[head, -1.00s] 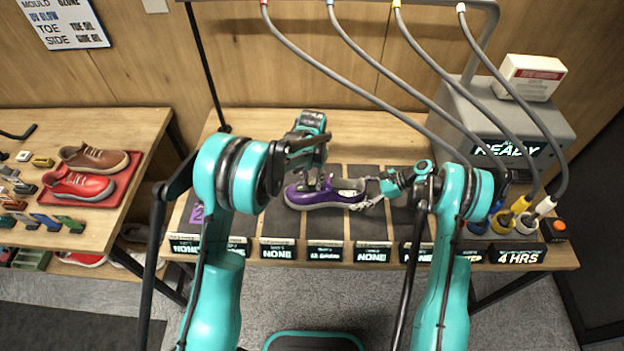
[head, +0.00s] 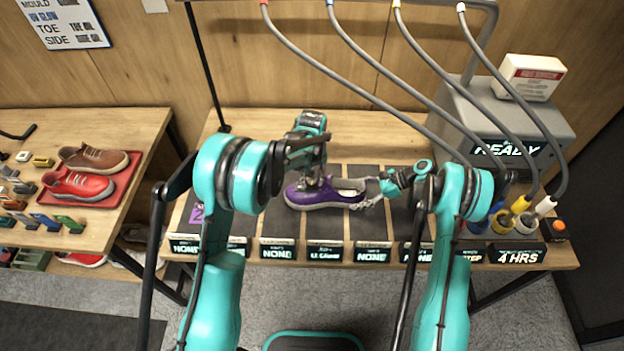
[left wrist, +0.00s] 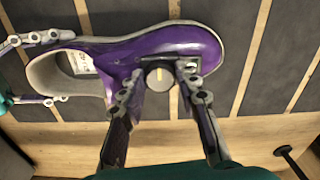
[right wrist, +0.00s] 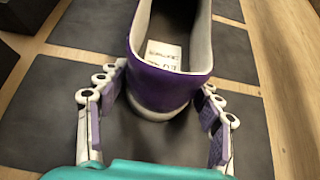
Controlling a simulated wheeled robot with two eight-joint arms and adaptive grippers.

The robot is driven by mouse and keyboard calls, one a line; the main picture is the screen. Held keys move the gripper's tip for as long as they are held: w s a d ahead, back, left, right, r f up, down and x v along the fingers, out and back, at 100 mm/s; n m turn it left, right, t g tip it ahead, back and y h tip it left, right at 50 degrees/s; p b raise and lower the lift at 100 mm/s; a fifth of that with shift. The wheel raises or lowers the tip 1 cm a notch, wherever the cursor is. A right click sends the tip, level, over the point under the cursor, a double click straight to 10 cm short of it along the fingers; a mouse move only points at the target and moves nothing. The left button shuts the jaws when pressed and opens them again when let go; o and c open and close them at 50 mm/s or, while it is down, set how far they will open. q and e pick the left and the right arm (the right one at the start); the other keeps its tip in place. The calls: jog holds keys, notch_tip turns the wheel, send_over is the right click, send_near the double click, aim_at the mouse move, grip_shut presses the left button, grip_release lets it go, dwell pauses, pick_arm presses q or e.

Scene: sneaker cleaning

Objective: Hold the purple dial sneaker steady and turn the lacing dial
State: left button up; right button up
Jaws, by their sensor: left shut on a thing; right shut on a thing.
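The purple dial sneaker (head: 316,197) lies on a dark mat panel at mid-table, toe left and heel right in the head view. Its lacing dial (left wrist: 160,78), round with a pale line across it, shows in the left wrist view. My left gripper (left wrist: 158,86) is above the sneaker, with its fingers closed on either side of the dial. My right gripper (right wrist: 160,92) is shut on the heel, one finger along each side. The sneaker's open collar and a white label inside (right wrist: 162,54) show in the right wrist view. The dial is hidden in the head view.
Small display signs (head: 278,249) line the table's front edge. A grey machine (head: 520,130) with hoses stands at the right, with colored nozzles (head: 500,222) in front. A side table at left holds a red tray (head: 112,200) with two shoes.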

aim_at(312, 181)
dwell(0.4)
pick_arm(q)
jog(key=o, duration=1.2)
jog(key=shift+c, duration=0.2)
jog(key=shift+r, duration=4)
pick_arm(e)
jog(key=o, duration=1.5)
jog(key=shift+c, duration=0.2)
